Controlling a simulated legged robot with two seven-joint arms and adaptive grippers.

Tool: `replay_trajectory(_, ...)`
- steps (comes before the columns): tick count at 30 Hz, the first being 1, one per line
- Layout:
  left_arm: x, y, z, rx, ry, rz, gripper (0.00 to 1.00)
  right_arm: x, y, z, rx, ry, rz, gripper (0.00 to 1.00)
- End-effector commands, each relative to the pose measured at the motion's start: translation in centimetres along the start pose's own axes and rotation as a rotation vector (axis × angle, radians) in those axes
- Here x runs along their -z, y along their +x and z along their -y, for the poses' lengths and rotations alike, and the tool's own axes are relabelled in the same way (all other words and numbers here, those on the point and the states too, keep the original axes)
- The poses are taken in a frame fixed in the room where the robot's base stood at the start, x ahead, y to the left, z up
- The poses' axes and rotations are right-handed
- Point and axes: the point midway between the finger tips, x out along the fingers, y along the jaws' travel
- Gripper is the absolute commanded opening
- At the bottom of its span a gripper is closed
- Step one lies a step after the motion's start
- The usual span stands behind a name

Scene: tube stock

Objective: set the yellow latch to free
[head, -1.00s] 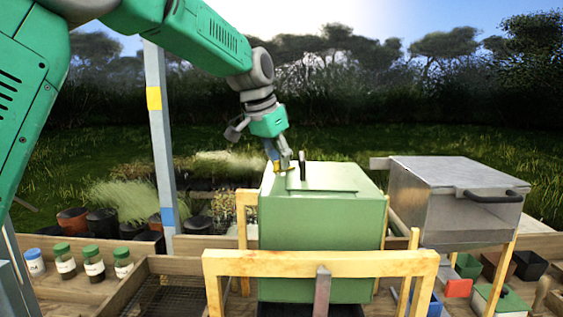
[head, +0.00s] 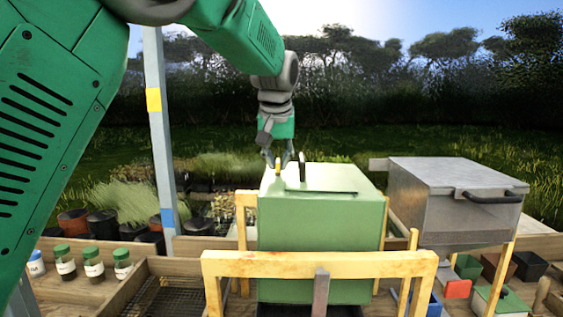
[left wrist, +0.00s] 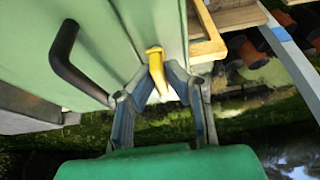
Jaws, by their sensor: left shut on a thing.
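The yellow latch (head: 278,168) stands on the top of the green box (head: 320,235), near its back left corner. In the left wrist view the latch (left wrist: 156,66) sits between the fingers of my left gripper (left wrist: 158,90). My left gripper (head: 279,161) points down from above and is shut on the latch. Its fingers partly hide the latch in the head view. A black handle (head: 302,167) stands up from the box top just right of the latch. My right gripper is not in view.
A yellow wooden frame (head: 320,264) stands in front of the green box. A metal box (head: 455,190) with a black handle is at the right. Several jars with green lids (head: 93,263) stand at the left. A grey post (head: 163,150) rises left of the box.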

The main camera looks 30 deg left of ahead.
Motion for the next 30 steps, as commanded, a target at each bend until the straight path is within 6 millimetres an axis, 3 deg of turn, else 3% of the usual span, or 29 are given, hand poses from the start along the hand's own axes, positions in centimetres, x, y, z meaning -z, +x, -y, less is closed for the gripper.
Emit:
replay_trajectory(18, 0.37, -0.28, 0.23, 0.015, -0.040, -0.011, 0.00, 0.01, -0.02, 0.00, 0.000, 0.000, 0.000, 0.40)
replay_trajectory(19, 0.36, -0.28, 0.22, 0.015, -0.040, -0.010, 0.20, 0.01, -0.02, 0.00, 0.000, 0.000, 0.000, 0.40)
replay_trajectory(20, 0.34, -0.27, 0.21, 0.015, -0.040, -0.010, 0.29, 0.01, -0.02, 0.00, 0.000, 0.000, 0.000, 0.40)
replay_trajectory(30, 0.05, -0.31, -0.05, 0.016, -0.036, -0.004, 0.29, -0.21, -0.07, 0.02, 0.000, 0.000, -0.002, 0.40)
